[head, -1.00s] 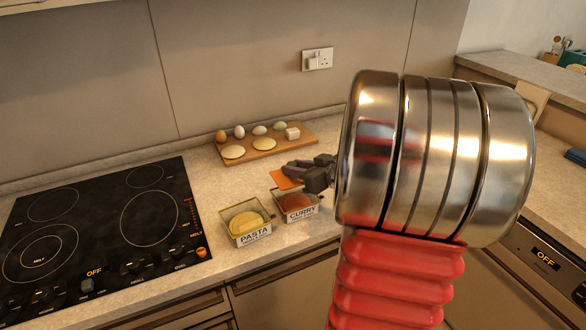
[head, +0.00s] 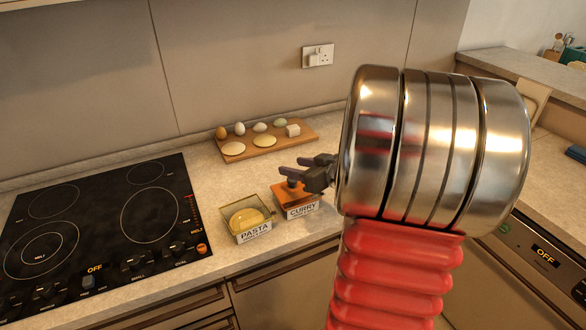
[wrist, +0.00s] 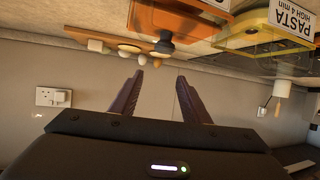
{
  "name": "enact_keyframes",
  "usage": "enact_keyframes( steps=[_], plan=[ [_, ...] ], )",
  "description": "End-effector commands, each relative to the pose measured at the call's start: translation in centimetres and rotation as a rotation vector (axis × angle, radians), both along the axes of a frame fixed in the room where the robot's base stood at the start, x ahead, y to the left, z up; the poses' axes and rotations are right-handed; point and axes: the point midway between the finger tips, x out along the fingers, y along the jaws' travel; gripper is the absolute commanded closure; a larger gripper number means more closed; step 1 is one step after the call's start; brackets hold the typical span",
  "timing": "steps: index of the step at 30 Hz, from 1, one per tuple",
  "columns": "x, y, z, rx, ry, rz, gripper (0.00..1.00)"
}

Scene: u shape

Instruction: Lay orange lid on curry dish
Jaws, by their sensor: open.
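The orange lid (head: 292,195) lies over the top of the curry dish (head: 301,211), whose front label reads CURRY. The lid looks roughly flat; its exact seating on the rim is hard to tell. In the wrist view the orange lid (wrist: 185,22) shows with its dark knob (wrist: 163,44) beyond my fingers. My gripper (head: 288,167) is open and empty, its two fingers spread just above and behind the lid. In the wrist view, my gripper (wrist: 160,75) has a clear gap between its fingers, with the knob apart from them. My arm hides the space right of the dish.
The pasta dish (head: 246,218) stands uncovered just left of the curry dish. A wooden board (head: 291,141) with eggs and other food lies behind. A black hob (head: 100,225) fills the left. A wall socket (head: 318,57) is above the counter.

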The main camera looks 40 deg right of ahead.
Motion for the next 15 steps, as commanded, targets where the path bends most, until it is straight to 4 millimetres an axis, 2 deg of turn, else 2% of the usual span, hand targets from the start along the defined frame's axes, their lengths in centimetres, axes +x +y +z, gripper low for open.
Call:
enact_keyframes(
  steps=[7, 15],
  plan=[
    [0.0, 0.0, 1.3, -0.003, -0.001, 0.000, 0.58],
    [-3.7, 0.0, 2.8, -0.003, -0.002, -0.004, 0.58]
  ],
)
